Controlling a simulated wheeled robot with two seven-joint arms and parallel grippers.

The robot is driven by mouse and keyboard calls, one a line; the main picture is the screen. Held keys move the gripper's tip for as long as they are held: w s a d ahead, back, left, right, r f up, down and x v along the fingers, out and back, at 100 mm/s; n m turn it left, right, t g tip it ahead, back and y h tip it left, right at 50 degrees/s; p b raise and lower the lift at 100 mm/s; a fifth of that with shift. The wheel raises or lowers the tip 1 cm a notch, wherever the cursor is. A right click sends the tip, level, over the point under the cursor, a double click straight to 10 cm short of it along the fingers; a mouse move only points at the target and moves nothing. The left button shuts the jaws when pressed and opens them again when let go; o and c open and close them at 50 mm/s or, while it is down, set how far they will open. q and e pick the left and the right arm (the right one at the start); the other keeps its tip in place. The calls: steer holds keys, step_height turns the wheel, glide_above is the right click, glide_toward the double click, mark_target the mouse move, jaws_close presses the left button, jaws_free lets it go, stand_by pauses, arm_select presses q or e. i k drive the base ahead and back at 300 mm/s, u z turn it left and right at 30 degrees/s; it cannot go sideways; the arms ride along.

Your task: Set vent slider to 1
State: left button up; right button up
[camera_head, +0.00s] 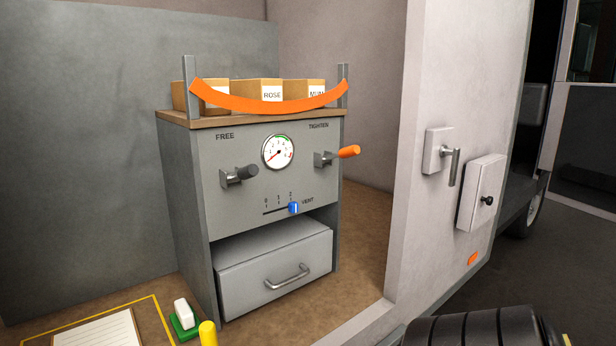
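The vent slider is a small blue knob (293,208) on a dark horizontal slot low on the front of the grey cabinet (225,208). Neither of my grippers is in view, and nothing touches the knob.
Levers with a dark grip (247,172) and an orange grip (349,151) stick out above the slider, flanking a round gauge (278,152). A drawer (275,268) is below. An orange strap (268,105) crosses boxes on top. A pale wall (400,240) stands right.

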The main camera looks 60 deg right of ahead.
mark_target(294, 207)
steer(key=z, duration=1.35)
steer(key=k, duration=0.15)
steer(key=z, duration=0.8)
steer(key=i, duration=0.5)
steer(key=u, duration=0.15)
